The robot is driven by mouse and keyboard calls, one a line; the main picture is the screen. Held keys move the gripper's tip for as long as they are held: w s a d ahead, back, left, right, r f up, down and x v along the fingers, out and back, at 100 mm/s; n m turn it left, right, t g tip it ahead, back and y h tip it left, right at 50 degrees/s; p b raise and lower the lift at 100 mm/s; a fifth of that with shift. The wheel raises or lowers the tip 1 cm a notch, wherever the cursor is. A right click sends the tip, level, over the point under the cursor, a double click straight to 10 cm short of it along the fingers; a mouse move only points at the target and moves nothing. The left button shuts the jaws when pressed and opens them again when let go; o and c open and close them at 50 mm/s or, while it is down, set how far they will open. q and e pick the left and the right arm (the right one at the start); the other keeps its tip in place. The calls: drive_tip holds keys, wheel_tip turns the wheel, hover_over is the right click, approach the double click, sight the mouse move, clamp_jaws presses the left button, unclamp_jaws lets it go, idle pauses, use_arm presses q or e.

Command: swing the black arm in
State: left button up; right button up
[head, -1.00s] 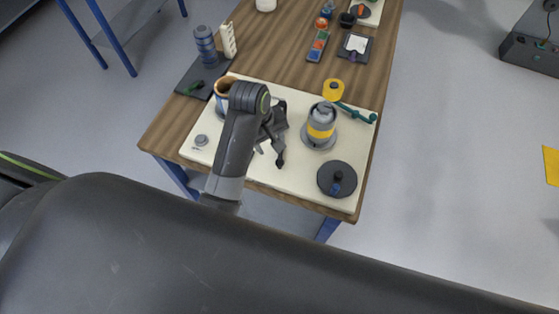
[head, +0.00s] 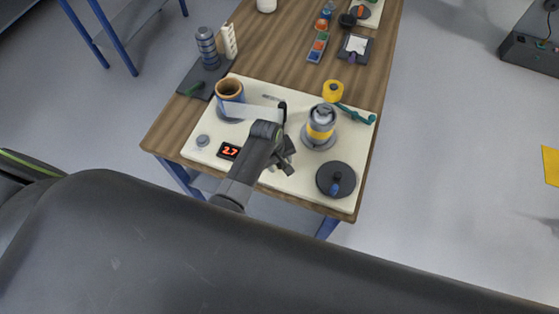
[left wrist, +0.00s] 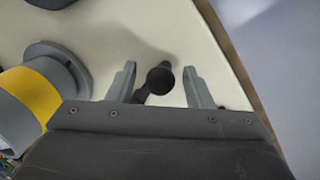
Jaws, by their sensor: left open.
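The black arm shows in the left wrist view as a round black knob (left wrist: 160,78) with a dark bar running down from it. My left gripper (left wrist: 160,70) is open, with one finger on each side of the knob and gaps on both sides. In the head view my left gripper (head: 287,162) is low over the cream panel (head: 205,165), left of the yellow-banded roller (head: 321,124), and hides most of the black arm. A pale strip (head: 258,112) runs from the blue roll with the orange rim (head: 230,94) towards the gripper. My right gripper is not in view.
A black disc with a blue knob (head: 336,179) sits right of the gripper. A red-digit display (head: 229,151) and a grey button (head: 202,140) are at the left. A yellow spool (head: 333,91) and a teal handle (head: 357,116) stand behind the roller.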

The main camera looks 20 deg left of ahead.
use_arm(q)
drive_tip(key=shift+f, duration=0.15)
clamp_jaws()
idle(0.4)
